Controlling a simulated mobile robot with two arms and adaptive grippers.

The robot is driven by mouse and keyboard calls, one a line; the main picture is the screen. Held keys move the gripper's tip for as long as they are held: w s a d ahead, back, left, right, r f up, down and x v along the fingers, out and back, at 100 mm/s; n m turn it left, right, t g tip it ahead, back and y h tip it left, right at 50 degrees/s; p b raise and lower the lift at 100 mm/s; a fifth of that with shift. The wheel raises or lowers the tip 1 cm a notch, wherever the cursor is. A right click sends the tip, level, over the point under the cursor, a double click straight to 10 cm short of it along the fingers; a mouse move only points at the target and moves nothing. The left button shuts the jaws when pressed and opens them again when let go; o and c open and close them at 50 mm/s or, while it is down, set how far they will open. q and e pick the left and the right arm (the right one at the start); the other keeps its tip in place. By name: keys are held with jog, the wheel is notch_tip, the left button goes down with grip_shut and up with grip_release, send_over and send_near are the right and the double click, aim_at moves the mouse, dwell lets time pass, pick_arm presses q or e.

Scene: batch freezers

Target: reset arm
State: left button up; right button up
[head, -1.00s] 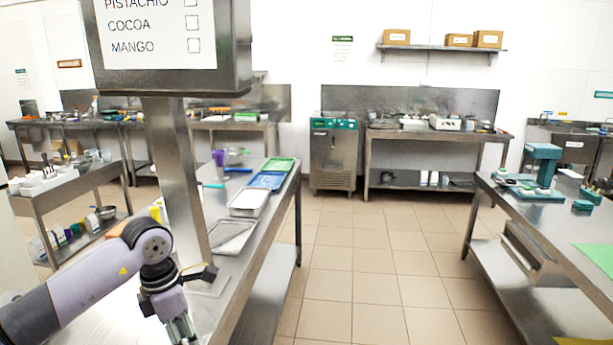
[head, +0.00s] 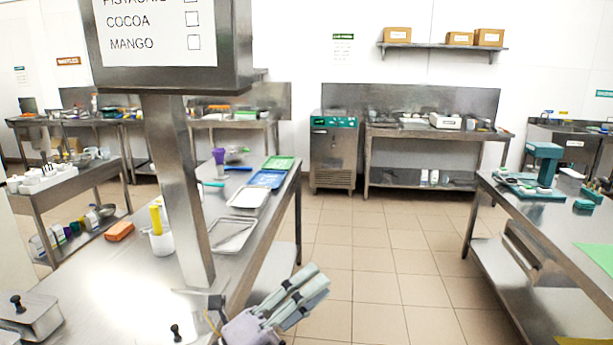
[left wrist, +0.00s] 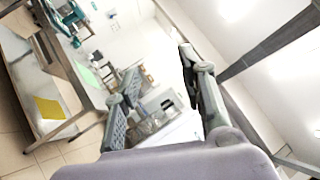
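My left gripper (head: 312,279) is low in the middle of the head view, beside the right edge of the near steel table (head: 260,226). Its grey fingers point up and to the right. In the left wrist view the two fingers (left wrist: 160,72) stand apart with nothing between them, so it is open and empty. Most of the left arm is out of the head view. My right gripper is not in view.
A steel post with a flavour sign (head: 150,40) rises from the near table. A white tub (head: 161,242), an orange block (head: 119,231) and trays (head: 232,234) are on that table. Tiled floor (head: 375,270) lies open between it and the right table (head: 560,222).

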pick_arm(q)
jog(key=w+a+f+n+t+y, duration=0.2)
jog(key=a+f+n+t+y, duration=0.2)
jog(key=a+n+y, duration=0.45)
jog(key=w+a+f+n+t+y, duration=0.1)
jog(key=a+f+n+t+y, duration=0.4)
jog(key=n, duration=0.6)
jog(key=s+a+f+n+g+y, duration=0.4)
jog(key=a+f+n+g+y, duration=0.15)
jog(key=f, duration=0.35)
jog(key=s+a+f+n+g, duration=0.1)
jog(key=s+f+n+g, duration=0.2)
jog(key=s+f+g, duration=0.6)
jog(key=s+a+f+n+g, duration=0.1)
jog(key=s+f+n+g, duration=0.15)
jog(key=s+f, duration=0.8)
jog(key=s+f+g, duration=0.1)
jog(key=s+f, duration=0.2)
jog(key=f, duration=0.9)
jog(key=s+f+g, duration=0.1)
jog(key=s+f, duration=0.2)
jog(key=f, duration=0.9)
jog(key=s+a+f+g, duration=0.1)
jog(key=s+a+f, duration=0.2)
jog(key=s+f, duration=1.1)
jog(key=shift+s+f+m, duration=0.35)
jog(key=shift+s+m, duration=0.1)
jog(key=shift+s, duration=0.5)
jog(key=shift+s+a, duration=0.15)
jog(key=shift+c, duration=0.6)
